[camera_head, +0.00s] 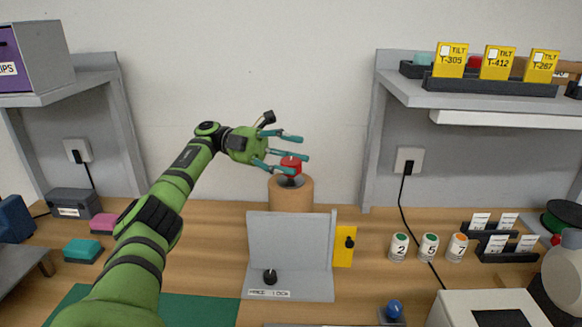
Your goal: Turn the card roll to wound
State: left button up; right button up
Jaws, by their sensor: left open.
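A tan cylinder (291,195), which looks like the card roll, stands upright behind a grey panel (290,240) that hides its lower part. A red knob (291,164) on a dark base sits on top of it. My left gripper (293,152) is open, with its teal fingers pointing right at the height of the red knob. One finger passes beside the knob and overlaps it in the view; I cannot tell whether they touch. My right gripper is not in view.
A yellow plate (345,247) with a black knob stands right of the panel. Numbered cups (399,247) and card holders (494,238) stand at the right. Shelves flank both sides. Pink (103,224) and teal (83,251) blocks lie at the left. A green mat (200,311) lies in front.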

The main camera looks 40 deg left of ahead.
pick_arm(q)
notch_tip(320, 180, up, 7)
jog(key=shift+d+f, duration=0.1)
dwell(0.6)
